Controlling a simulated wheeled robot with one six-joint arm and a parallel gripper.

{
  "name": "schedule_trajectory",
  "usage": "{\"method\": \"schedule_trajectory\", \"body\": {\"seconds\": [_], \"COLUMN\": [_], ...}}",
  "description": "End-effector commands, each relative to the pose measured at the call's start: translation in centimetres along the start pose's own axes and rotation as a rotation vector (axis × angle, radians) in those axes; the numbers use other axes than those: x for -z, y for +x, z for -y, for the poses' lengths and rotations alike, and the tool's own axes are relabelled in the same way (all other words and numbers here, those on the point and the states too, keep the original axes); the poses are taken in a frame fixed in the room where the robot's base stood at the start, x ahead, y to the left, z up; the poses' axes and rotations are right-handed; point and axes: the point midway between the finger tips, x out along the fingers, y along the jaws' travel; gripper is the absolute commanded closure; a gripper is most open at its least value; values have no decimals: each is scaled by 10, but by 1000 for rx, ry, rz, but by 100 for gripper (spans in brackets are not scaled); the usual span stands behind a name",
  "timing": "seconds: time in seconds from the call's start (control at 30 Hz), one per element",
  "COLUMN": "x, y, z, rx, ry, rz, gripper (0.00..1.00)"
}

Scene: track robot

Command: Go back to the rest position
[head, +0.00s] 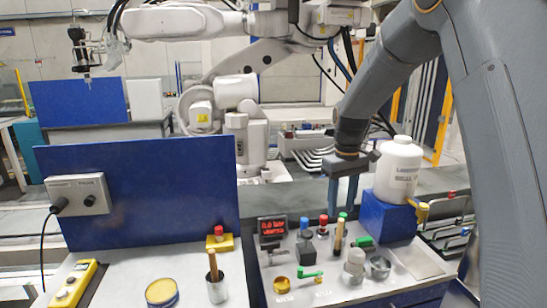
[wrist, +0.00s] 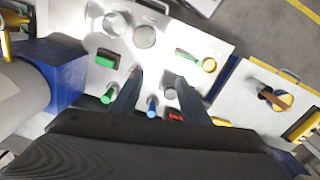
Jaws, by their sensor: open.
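My gripper (head: 341,208) hangs pointing down over the back part of the right-hand work table, left of the white bottle on the blue block. In the wrist view my gripper (wrist: 159,78) shows two dark fingers spread apart, with nothing held between them. Below and between them is the pale table top (wrist: 218,45) with small fittings. My grey arm reaches down from the upper right in the head view. No marker of a rest position can be made out.
A white bottle (head: 398,170) stands on a blue block (head: 386,217), close right of my gripper. A red display (head: 272,227), colored knobs, a cup with a stick (head: 216,288) and a yellow round tin (head: 161,292) crowd the tables. A blue panel (head: 140,190) rises at left.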

Motion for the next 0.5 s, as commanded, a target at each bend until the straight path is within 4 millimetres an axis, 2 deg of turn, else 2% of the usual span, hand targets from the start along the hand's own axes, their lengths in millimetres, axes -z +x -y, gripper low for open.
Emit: {"method": "schedule_trajectory", "body": {"seconds": [0.27, 0.37, 0.5], "x": [-36, -56, -96], "y": [30, 45, 76], "z": [16, 25, 42], "rx": [-8, -11, -16], "ry": [80, 120, 197], "rz": [-21, -31, -51], "gripper": [58, 58, 58]}}
